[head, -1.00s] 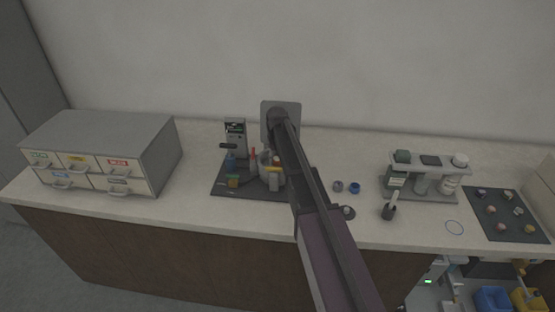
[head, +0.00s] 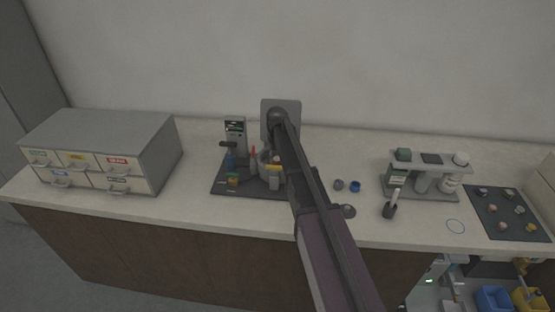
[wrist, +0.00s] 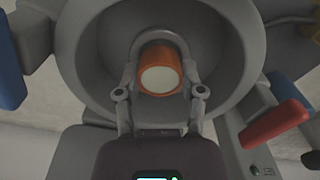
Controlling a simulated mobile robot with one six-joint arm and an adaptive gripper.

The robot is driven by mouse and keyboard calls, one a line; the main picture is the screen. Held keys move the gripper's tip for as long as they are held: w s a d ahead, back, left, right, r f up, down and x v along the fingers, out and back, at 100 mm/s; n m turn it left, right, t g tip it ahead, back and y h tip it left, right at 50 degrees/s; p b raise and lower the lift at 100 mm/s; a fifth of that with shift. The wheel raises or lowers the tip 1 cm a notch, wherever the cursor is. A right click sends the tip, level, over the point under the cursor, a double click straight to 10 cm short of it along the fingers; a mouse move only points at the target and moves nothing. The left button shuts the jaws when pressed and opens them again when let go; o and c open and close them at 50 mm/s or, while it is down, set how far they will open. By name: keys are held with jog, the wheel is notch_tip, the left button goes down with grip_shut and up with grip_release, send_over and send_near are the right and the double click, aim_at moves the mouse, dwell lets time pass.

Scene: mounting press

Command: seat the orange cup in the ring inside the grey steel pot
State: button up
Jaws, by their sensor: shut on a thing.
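In the wrist view the orange cup (wrist: 172,56) sits between the fingers of my gripper (wrist: 160,72), which is shut on it. Its pale round end faces the camera. The cup is inside the mouth of the grey steel pot (wrist: 92,50), with the pot's wall curving around it. In the head view the pot (head: 264,160) is partly hidden by my arm, and the cup cannot be made out there.
A red handle (wrist: 275,123) and a blue part (wrist: 9,62) flank the pot. The press stands on a dark mat (head: 225,188). A drawer cabinet (head: 105,140) is at left. Two small cups, one blue (head: 355,187), and a grey rack (head: 425,192) are at right.

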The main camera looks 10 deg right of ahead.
jog(key=shift+f+b, duration=0.55)
dwell(0.9)
jog(key=o, duration=1.2)
jog(key=shift+o, duration=0.6)
jog(key=shift+r, duration=0.15)
jog(key=shift+r+p, duration=3.4)
jog(key=shift+p, duration=0.15)
jog(key=shift+s, duration=0.15)
